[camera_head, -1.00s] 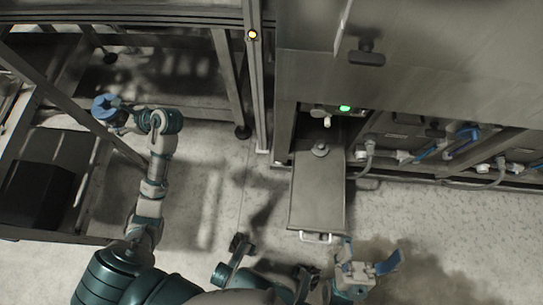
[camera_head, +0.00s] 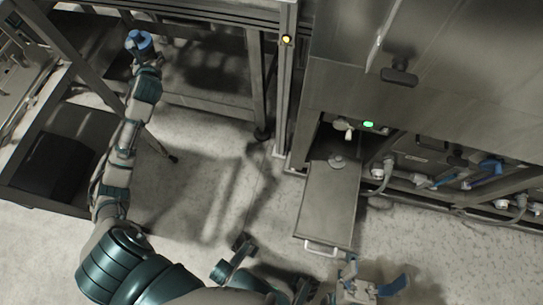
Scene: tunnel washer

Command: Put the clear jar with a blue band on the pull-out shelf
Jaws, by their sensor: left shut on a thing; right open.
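My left gripper (camera_head: 141,52) is at the upper left, with its arm stretched away from me beside the metal frame. It is shut on a small round blue-and-pale thing, which looks like the clear jar with a blue band (camera_head: 138,39); the fingers and the small size hide its details. The pull-out shelf (camera_head: 326,208) is a flat grey metal plate, pulled out from under the machine at centre right. A small round metal piece sits near its back end. My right gripper (camera_head: 371,284) is open and empty, just beyond the shelf's front right corner.
The machine's large metal housing (camera_head: 430,75) overhangs the shelf's back end. A green light (camera_head: 368,124) shows above it. Pipes and blue-handled valves (camera_head: 483,172) line the right. A metal frame post (camera_head: 287,90) stands left of the shelf. Open floor (camera_head: 215,185) lies between the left arm and shelf.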

